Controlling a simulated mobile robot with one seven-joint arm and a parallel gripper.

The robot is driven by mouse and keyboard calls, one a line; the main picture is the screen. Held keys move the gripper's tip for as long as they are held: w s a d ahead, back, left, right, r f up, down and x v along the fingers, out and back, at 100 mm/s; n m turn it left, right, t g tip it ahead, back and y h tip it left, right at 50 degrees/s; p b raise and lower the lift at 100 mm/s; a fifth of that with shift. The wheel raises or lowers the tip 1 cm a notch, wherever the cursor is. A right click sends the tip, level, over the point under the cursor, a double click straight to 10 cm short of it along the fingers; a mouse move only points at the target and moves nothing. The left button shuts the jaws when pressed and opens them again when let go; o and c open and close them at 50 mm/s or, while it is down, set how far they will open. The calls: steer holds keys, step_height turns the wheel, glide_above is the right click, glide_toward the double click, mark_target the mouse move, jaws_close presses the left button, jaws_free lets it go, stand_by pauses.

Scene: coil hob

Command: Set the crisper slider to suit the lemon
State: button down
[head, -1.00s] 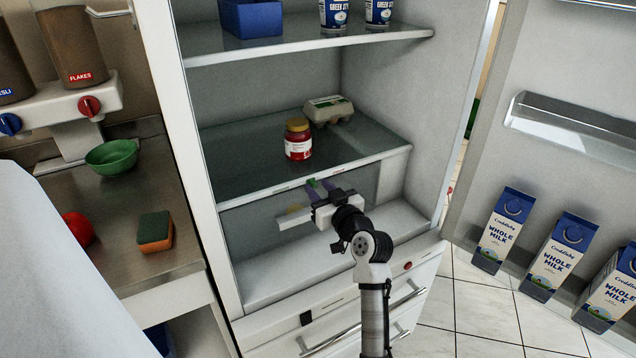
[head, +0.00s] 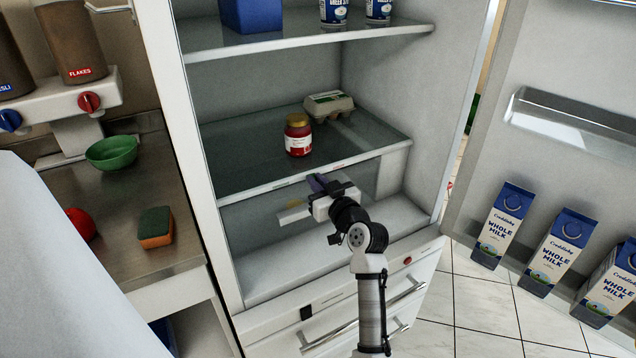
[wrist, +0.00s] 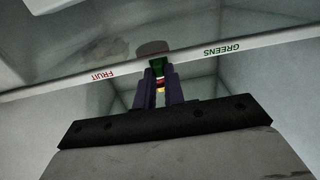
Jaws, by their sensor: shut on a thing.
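My gripper (head: 317,181) is at the front edge of the lower fridge shelf. In the wrist view its two dark fingers (wrist: 159,80) are shut on a small green slider tab (wrist: 158,66). The tab is on the white strip, about midway between the red FRUIT label (wrist: 95,78) and the green GREENS label (wrist: 222,51). In the head view the tab is hidden by my gripper.
A red jar (head: 298,136) and an egg carton (head: 328,105) stand on the glass shelf above my gripper. The fridge door with milk cartons (head: 503,228) is open at the right. Closed drawers (head: 350,320) lie below. The counter at the left holds a sponge (head: 156,228).

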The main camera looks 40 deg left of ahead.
steer(key=shift+w+d+f+b, duration=0.1)
steer(key=shift+w+d+b, duration=0.2)
steer(key=shift+w+b, duration=0.45)
steer(key=shift+w+d+f+b, duration=0.1)
steer(key=shift+w+d+b, duration=0.15)
steer(key=shift+w+b, duration=0.4)
steer(key=shift+w+d+r, duration=0.15)
steer(key=shift+w+r, duration=0.1)
steer(key=shift+r, duration=0.05)
steer(key=c, duration=1.5)
jaws_free()
steer(key=shift+f, duration=0.1)
steer(key=shift+s+d, duration=0.15)
steer(key=shift+d, duration=0.2)
steer(key=b+v, duration=0.3)
steer(key=v, duration=1)
steer(key=shift+s, duration=0.1)
